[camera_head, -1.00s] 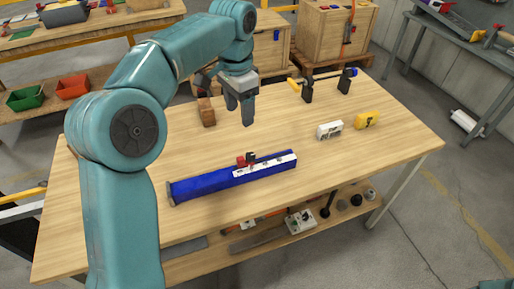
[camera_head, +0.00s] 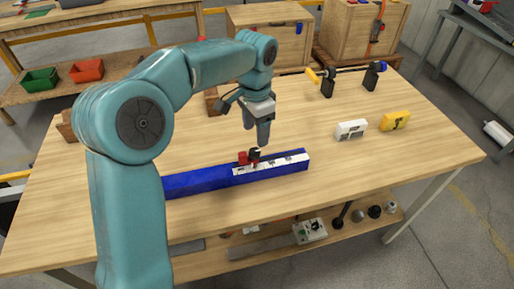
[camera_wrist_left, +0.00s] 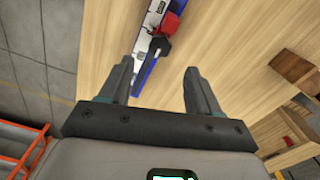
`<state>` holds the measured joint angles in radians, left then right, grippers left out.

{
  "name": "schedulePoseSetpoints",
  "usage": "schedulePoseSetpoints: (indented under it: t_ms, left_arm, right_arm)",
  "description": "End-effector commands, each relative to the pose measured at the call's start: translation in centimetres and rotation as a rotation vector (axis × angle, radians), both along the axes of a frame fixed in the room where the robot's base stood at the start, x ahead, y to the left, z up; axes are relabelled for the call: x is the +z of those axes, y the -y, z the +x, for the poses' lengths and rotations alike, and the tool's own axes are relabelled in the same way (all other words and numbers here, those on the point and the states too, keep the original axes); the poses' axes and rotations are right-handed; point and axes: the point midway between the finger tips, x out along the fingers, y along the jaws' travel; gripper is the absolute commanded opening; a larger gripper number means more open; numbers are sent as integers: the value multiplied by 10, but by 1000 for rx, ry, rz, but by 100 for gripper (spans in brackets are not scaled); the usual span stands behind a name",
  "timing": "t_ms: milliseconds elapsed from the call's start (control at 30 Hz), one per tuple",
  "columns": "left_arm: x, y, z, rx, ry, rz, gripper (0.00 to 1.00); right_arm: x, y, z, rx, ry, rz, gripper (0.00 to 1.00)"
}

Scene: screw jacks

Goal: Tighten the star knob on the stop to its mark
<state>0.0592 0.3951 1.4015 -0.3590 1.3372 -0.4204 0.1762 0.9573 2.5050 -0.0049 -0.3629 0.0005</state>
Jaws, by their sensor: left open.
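A long blue bar (camera_head: 205,182) with a white marked strip (camera_head: 285,166) lies on the wooden table. The small red stop (camera_head: 243,157) sits on it and also shows in the wrist view (camera_wrist_left: 171,23). A black knob (camera_head: 254,154) is on the stop; in the wrist view the knob (camera_wrist_left: 158,47) lies just beyond the fingertips, nearer the left finger. My left gripper (camera_head: 263,143) points down just above the stop. In the wrist view the gripper (camera_wrist_left: 160,68) is open, with nothing between its fingers. The tightening mark is too small to make out. My right gripper is not visible.
A white device (camera_head: 351,130) and a yellow device (camera_head: 395,121) stand at the right. A clamp-like bar on black stands (camera_head: 328,85) is at the back. Wooden blocks are near the back and left.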

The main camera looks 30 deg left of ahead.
Motion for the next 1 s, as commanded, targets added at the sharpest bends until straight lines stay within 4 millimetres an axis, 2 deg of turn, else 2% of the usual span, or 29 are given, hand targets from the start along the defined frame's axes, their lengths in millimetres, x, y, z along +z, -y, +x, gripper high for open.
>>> schedulePoseSetpoints:
  t_ms: [33,100,300,433,700,733,900,1000]
  left_arm:
    - [-15,0,-1,0,-4,0,63]
    - [-29,0,0,0,-5,0,63]
    - [-59,0,2,0,-3,0,63]
    - [-67,0,4,0,-2,0,63]
    - [-68,0,5,0,-1,0,63]
    - [-68,0,5,0,-1,0,59]
    - [-68,0,5,-1,-1,0,6]
    - [-68,0,5,-1,-1,0,6]
  right_arm:
    - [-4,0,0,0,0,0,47]
    - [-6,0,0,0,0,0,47]
    - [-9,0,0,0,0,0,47]
    - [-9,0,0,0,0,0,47]
    - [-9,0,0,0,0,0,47]
    - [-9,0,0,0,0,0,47]
    - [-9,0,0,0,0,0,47]
    - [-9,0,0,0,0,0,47]
